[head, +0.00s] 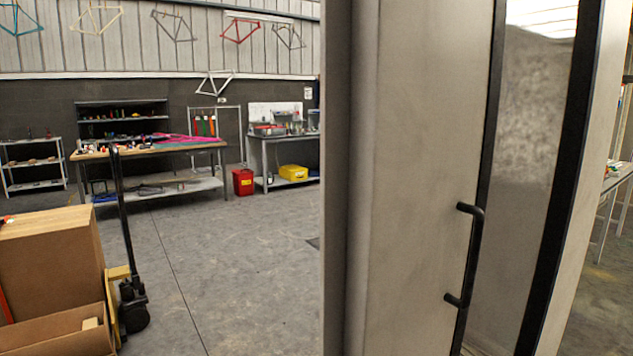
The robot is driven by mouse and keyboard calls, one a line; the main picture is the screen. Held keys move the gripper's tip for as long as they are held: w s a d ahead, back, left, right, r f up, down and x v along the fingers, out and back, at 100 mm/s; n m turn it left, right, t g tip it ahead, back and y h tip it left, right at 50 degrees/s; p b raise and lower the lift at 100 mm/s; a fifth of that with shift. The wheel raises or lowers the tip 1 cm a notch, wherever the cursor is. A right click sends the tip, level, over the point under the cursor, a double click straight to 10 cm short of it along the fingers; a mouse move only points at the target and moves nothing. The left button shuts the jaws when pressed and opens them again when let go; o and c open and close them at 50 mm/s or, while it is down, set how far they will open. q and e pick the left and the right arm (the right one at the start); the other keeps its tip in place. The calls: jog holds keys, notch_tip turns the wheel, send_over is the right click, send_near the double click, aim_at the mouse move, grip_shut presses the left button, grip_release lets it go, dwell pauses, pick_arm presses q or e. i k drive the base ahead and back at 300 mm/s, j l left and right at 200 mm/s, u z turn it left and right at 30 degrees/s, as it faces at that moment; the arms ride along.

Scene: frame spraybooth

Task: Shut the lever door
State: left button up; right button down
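A tall pale grey door-like panel (425,150) stands very close on the right in the head view. A black bar handle (477,255) is mounted upright on it near a black-edged glass pane (525,130). I cannot tell from this view whether this is the lever door, or whether it stands open or shut. The panel's top and bottom are cut off by the frame. Neither of my grippers is in view, and nothing is touching the handle.
Cardboard boxes (50,260) and a pallet jack (130,285) stand at the lower left. A workbench (150,152), a red bin (243,182) and a bench with a yellow crate (293,172) are at the back. The concrete floor (240,260) between is clear.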

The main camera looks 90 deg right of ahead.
aim_at(410, 90)
jog(key=i+l+z, duration=0.2)
jog(key=z, duration=0.25)
jog(key=i+z, duration=0.6)
jog(key=z, duration=0.25)
jog(key=i+z, duration=0.25)
jog(key=z, duration=0.15)
jog(key=i+j+z, duration=0.2)
jog(key=z, duration=0.25)
jog(key=i+j+z, duration=0.25)
jog(key=z, duration=0.2)
jog(key=i+z, duration=0.2)
jog(key=z, duration=0.3)
jog(key=i+z, duration=0.15)
jog(key=z, duration=0.3)
jog(key=i+j+z, duration=0.1)
jog(key=z, duration=0.4)
jog(key=i+j+z, duration=0.15)
jog(key=z, duration=0.3)
jog(key=i+j+z, duration=0.2)
jog(key=z, duration=0.3)
jog(key=i+j+z, duration=0.1)
jog(key=j+z, duration=0.15)
